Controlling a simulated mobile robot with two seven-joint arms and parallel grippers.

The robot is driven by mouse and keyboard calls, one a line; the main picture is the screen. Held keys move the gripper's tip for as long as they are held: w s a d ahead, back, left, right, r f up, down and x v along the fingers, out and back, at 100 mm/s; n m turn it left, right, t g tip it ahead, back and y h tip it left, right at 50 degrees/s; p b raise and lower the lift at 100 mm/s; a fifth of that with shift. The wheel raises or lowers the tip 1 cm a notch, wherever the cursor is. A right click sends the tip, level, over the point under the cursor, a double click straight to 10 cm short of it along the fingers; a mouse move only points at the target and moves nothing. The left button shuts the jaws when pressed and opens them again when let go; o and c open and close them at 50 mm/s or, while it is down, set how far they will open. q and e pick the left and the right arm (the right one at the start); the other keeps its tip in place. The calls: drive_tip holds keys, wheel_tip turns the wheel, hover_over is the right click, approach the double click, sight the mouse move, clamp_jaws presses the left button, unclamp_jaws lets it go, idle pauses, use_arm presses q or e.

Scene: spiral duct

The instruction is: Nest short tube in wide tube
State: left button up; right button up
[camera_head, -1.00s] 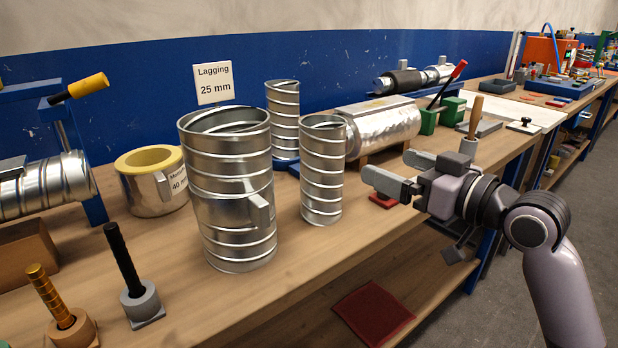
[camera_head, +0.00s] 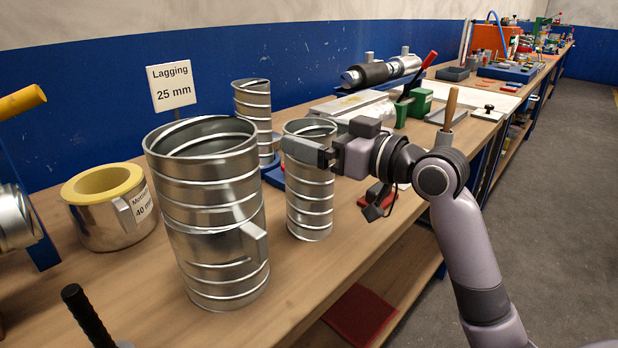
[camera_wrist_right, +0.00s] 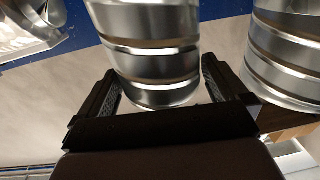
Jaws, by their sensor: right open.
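The wide tube (camera_head: 207,225), a silver spiral duct with a side tab and open top, stands upright on the bench at left of centre. A narrower spiral tube (camera_head: 310,208), which I take for the short tube, stands upright just right of it, apart from it. My right gripper (camera_head: 318,152) is open at this tube's upper part; one finger hides some of its side. In the right wrist view the narrower tube (camera_wrist_right: 155,55) shows between the open fingers, and the wide tube (camera_wrist_right: 285,55) at the right. My left gripper is out of view.
Another narrow spiral tube (camera_head: 254,108) stands behind. A yellow-lined silver ring (camera_head: 105,215) is at left, and a black-handled post (camera_head: 88,315) at lower left. A wooden-handled tool (camera_head: 449,108) and green blocks (camera_head: 412,108) stand at right. The bench front between the tubes is clear.

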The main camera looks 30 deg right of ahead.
drive_tip(key=shift+x, duration=1)
drive_tip(key=c, duration=1)
drive_tip(key=shift+c, duration=1.2)
drive_tip(key=shift+r, duration=0.15)
